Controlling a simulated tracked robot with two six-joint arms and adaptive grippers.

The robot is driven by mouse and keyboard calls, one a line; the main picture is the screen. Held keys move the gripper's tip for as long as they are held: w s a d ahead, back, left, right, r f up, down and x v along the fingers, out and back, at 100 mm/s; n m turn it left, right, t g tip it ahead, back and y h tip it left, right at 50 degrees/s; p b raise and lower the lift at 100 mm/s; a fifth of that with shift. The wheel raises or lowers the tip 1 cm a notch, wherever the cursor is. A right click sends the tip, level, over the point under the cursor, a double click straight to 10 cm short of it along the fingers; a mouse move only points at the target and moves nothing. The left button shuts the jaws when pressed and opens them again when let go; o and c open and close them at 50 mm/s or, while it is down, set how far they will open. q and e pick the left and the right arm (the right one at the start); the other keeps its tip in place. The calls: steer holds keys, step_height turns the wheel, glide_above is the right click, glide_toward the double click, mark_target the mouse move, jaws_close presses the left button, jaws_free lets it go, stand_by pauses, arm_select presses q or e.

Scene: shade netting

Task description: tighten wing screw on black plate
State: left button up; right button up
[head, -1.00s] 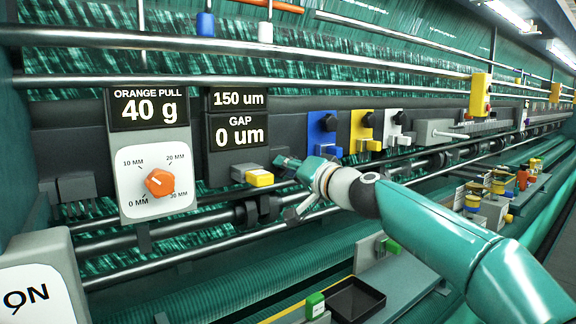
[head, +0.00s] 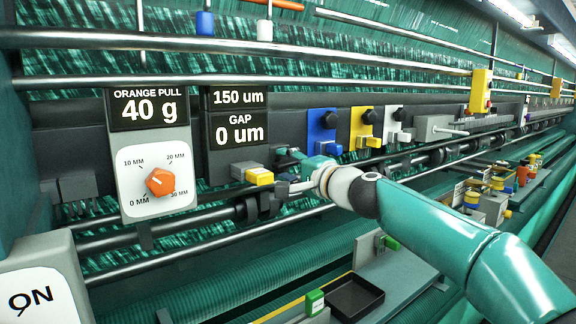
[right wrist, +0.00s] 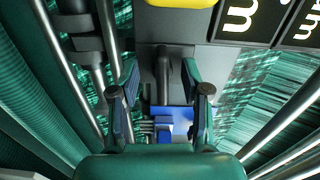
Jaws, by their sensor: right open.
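My right gripper (head: 283,172) is open in front of the dark rail, between the yellow block (head: 259,176) and the blue plate (head: 323,130). In the right wrist view my right gripper (right wrist: 162,68) has a finger on either side of a slim dark upright part (right wrist: 163,78), probably the wing screw. It stands in front of a dark grey plate (right wrist: 146,52). I cannot tell whether the fingers touch it. In the head view my gripper and wrist hide this spot. My left gripper is not in view.
A display (head: 236,132) reads GAP 0 um. An orange dial (head: 160,182) is on the left. Yellow (head: 362,124) and white (head: 393,122) plates with dark knobs stand right of the blue one. Rails (head: 200,242) cross below; a black tray (head: 354,298) lies lower down.

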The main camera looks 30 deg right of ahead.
mark_target(290, 166)
steer(key=shift+s+d+b, duration=0.2)
steer(key=shift+s+b, duration=0.55)
steer(key=shift+s, duration=1.75)
steer(key=o, duration=0.6)
steer(key=shift+c, duration=0.2)
steer(key=s+d, duration=0.1)
steer(key=s, duration=1.1)
